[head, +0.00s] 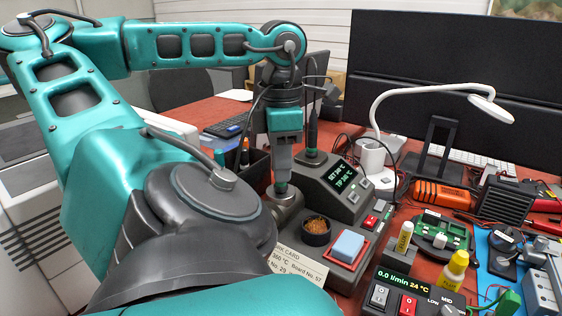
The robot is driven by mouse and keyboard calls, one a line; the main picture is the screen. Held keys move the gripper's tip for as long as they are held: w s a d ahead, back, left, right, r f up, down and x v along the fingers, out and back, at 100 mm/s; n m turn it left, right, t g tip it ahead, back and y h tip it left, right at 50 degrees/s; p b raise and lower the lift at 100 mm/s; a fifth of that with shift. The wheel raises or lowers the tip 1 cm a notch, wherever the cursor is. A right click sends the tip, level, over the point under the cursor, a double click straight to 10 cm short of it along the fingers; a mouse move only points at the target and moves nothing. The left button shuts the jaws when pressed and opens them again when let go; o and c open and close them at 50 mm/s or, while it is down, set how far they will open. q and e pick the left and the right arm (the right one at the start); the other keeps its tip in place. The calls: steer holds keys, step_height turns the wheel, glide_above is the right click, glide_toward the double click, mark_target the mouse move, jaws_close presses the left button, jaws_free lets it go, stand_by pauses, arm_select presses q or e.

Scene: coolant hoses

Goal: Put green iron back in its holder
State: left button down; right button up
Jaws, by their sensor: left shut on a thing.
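My left arm reaches across the view, and its gripper (282,172) points down, shut on the green iron (281,187). Only a small green part of the iron shows below the fingers. It is right at the mouth of a grey holder (285,203), beside the soldering station (343,183). The iron's lower end is hidden, so I cannot tell how deep it sits in the holder. My right gripper is not in view.
A dark iron (312,128) stands upright just behind. A brass-wool cup (316,229) and a blue sponge (348,245) lie in front.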

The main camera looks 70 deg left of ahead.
arm_select(q)
steer(key=shift+f, duration=0.1)
stand_by(0.4)
steer(key=shift+b, duration=0.3)
steer(key=shift+c, duration=1.8)
jaws_free()
steer(key=shift+r+p, duration=2)
steer(key=shift+r, duration=0.75)
